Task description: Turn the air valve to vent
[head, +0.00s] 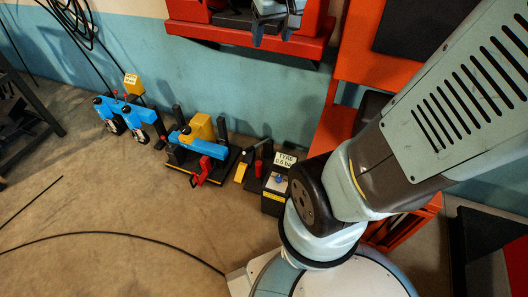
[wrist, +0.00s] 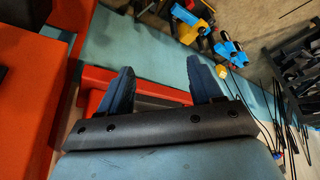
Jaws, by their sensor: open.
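Low by the wall in the head view stands a dark unit with a small label reading "TYRE 0.0" (head: 286,160) and a small blue part (head: 279,179) below it. To its left is a dark-based stand with a blue arm, a yellow block and a red handle (head: 203,172). I cannot tell which part is the air valve or how it is set. My gripper (head: 272,22) is at the top of the head view, over the red shelf and well apart from these units. In the wrist view my gripper (wrist: 162,65) is open, with nothing between its fingers.
Two blue units (head: 126,115) stand farther left, with a yellow tagged block (head: 132,83) behind them. A red shelf (head: 240,40) juts from the wall. A black hose (head: 120,234) lies on the floor. A dark bench (head: 35,95) stands at left. The middle floor is otherwise clear.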

